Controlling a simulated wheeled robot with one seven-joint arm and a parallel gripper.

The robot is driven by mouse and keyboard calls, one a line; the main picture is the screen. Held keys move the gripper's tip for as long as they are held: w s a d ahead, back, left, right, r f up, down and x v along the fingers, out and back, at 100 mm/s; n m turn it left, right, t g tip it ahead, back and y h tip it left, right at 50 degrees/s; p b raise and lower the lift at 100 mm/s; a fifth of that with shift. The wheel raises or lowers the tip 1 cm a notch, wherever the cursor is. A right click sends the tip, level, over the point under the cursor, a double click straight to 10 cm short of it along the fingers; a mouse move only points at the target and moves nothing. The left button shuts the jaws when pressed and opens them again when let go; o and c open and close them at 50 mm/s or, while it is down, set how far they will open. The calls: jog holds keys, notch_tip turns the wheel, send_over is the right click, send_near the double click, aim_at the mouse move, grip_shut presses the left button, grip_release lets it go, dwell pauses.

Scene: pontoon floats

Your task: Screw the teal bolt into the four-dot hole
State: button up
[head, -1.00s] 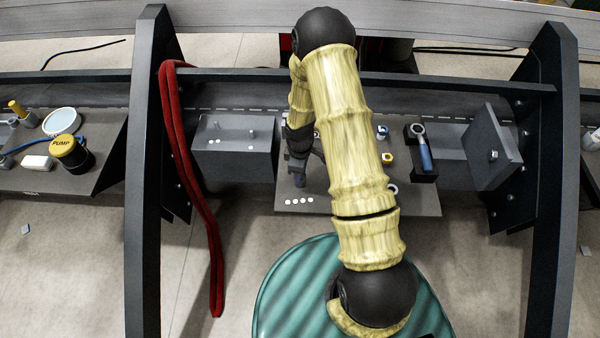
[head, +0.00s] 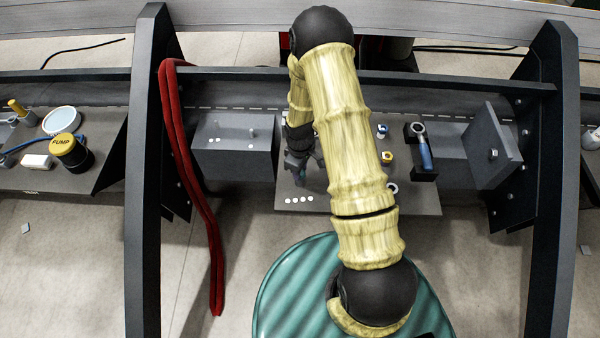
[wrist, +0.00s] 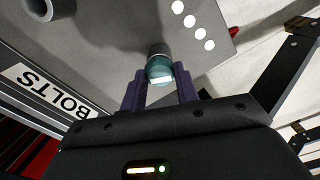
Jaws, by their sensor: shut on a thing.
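The teal bolt (wrist: 160,69) is between the two dark purple fingers of my gripper (wrist: 158,84) in the wrist view. The gripper is shut on the bolt's head. The bolt's lower end meets a dark round shape at the grey plate; whether its thread is engaged cannot be told. The row of four white dots (wrist: 194,25) is on the plate just beyond the bolt. In the head view the four dots (head: 299,200) lie at the plate's front left, with my gripper (head: 304,176) just behind them. The four-dot hole itself is hidden by the bolt and gripper.
A grey block (head: 235,160) with pins stands left of the plate. A blue-handled tool (head: 424,152) lies in a dark holder at right. A red hose (head: 185,180) hangs over the left frame. A BOLTS label (wrist: 48,90) shows in the wrist view.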

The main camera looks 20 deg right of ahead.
jog(key=m, duration=0.7)
jog(key=shift+m, duration=0.4)
jog(key=m, duration=0.4)
jog(key=shift+m, duration=0.3)
jog(key=m, duration=0.3)
jog(key=shift+p, duration=0.3)
jog(key=m, duration=0.3)
jog(key=shift+m, duration=0.3)
